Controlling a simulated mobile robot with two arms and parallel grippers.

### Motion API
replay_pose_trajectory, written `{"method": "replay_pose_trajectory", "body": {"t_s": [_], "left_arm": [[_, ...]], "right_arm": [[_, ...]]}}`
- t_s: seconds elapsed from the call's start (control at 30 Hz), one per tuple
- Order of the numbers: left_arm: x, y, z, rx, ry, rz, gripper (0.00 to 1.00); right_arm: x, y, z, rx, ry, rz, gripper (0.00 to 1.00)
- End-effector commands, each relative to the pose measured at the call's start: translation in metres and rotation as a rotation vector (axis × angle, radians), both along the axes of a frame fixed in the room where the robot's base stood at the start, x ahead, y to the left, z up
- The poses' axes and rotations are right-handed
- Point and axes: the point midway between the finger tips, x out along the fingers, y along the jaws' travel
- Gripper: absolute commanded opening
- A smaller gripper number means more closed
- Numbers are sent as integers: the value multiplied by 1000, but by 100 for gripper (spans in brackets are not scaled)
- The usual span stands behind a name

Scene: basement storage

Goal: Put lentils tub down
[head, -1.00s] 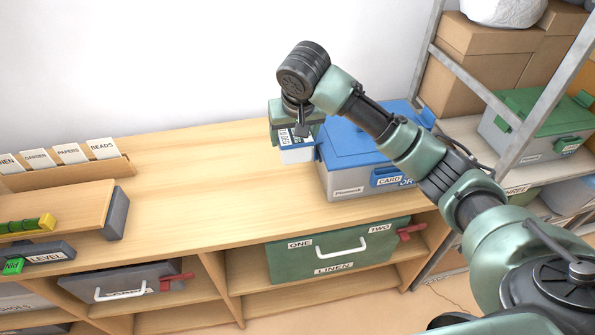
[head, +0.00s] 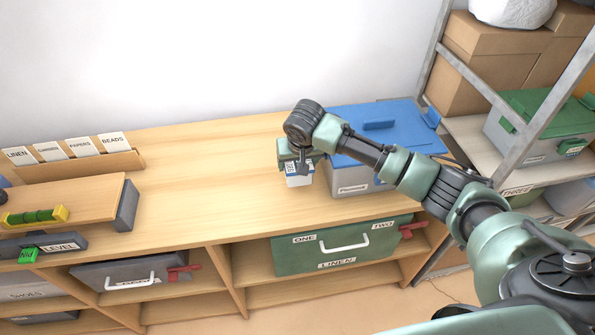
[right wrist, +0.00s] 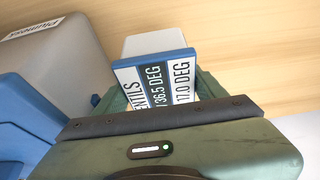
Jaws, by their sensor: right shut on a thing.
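The lentils tub (head: 299,181) is a small pale tub with a blue lid and a label. It also shows in the right wrist view (right wrist: 152,44), its lid label partly readable as "ENTILS", "36.5 DEG" and "17.0 DEG". My right gripper (head: 297,160) is shut on it from above and hides much of the lid in the head view. The tub looks upright, at or just above the wooden bench top (head: 215,185); I cannot tell whether it touches. My left gripper is not in view.
A grey box with a blue lid (head: 378,145) stands close to the right of the tub. To the left, the bench top is clear up to a wooden riser (head: 75,205) and a card rack (head: 85,165). A metal shelf with boxes stands at right.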

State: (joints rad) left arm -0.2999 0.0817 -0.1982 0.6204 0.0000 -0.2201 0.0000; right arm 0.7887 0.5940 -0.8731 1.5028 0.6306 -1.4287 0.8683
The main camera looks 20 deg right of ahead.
Motion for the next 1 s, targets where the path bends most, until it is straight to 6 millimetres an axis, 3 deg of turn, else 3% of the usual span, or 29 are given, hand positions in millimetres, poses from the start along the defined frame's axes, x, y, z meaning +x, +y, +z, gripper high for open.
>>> {"method": "replay_pose_trajectory", "body": {"t_s": [0.33,0.7,0.73,0.8,1.0], "left_arm": [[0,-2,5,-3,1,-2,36],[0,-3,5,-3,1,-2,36],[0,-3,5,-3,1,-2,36],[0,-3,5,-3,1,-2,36],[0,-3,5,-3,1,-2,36]], "right_arm": [[0,0,-41,1,0,-1,12],[0,1,-46,1,-1,0,12],[-1,0,-47,0,1,0,73],[-1,0,-47,0,0,0,92],[0,0,-47,0,0,0,92]]}}
